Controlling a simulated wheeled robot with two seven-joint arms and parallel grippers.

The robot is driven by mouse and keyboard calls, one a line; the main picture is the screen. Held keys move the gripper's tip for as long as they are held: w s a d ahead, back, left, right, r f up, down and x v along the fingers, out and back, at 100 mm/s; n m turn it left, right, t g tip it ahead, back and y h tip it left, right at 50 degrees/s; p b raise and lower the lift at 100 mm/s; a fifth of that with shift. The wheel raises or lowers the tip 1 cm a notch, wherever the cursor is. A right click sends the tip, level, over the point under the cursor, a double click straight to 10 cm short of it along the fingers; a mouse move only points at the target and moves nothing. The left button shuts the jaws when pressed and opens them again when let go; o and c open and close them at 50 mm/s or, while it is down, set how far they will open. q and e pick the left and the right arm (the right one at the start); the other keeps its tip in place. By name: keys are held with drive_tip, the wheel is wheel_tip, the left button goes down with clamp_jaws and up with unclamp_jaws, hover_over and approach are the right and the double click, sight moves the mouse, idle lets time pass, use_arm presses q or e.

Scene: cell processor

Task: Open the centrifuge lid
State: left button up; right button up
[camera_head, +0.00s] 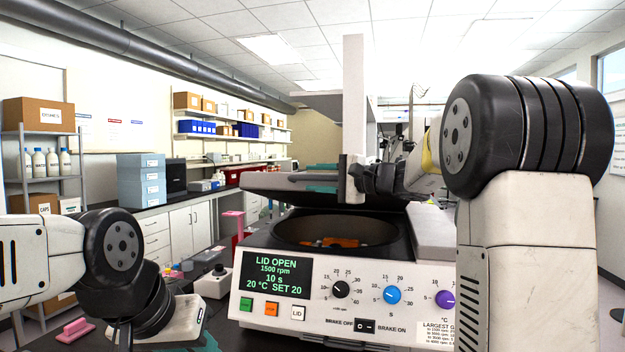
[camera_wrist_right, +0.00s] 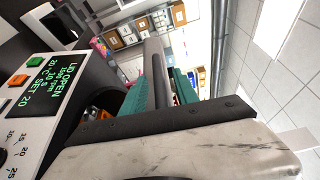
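The centrifuge (camera_head: 375,310) stands on the bench with its display reading "LID OPEN". Its dark lid (camera_head: 272,182) is partly raised at a low tilt, and the round bowl (camera_head: 310,229) with an orange rotor shows beneath. My right gripper (camera_head: 322,178) is at the lid's front edge, with one teal finger pad above and one below. In the right wrist view the lid's edge bar (camera_wrist_right: 157,72) lies between the teal pads (camera_wrist_right: 165,90) and fills most of the gap. My left gripper (camera_head: 170,335) is low at the left, partly cut off, away from the centrifuge.
A small white device with a black knob (camera_head: 219,270) stands left of the centrifuge. A pink item (camera_head: 76,328) lies at lower left. Pale blue boxes (camera_head: 141,181) and shelving are farther back. The space above the lid looks clear apart from my right arm.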

clamp_jaws()
idle(1.3)
